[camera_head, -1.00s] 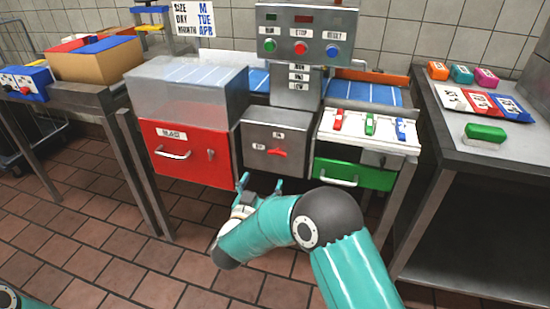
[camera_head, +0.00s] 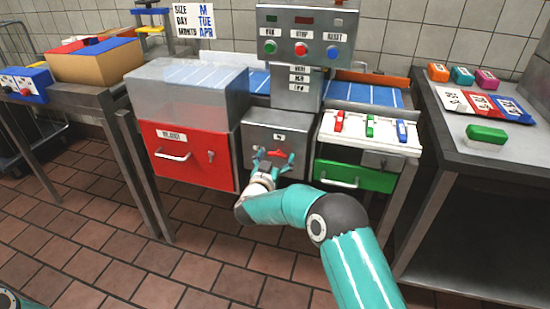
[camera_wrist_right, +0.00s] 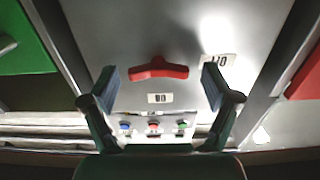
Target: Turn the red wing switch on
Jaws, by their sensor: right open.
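The red wing switch (camera_head: 282,153) is on the front of a grey metal box (camera_head: 260,131) in the middle of the head view. It lies about horizontal, and it also shows in the right wrist view (camera_wrist_right: 158,68). One small white label is above it in the head view. My right gripper (camera_head: 274,158) is open in front of the box, its two fingers to the left and right of the switch. In the right wrist view the fingers (camera_wrist_right: 161,85) stand apart with the switch between and ahead of them, not gripped. My left gripper is not shown.
A red drawer front (camera_head: 190,155) with a handle is left of the box. A green drawer (camera_head: 352,175) is right of it, below a white panel (camera_head: 345,140) with red, green and blue switches. A control panel (camera_head: 305,45) with buttons stands above.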

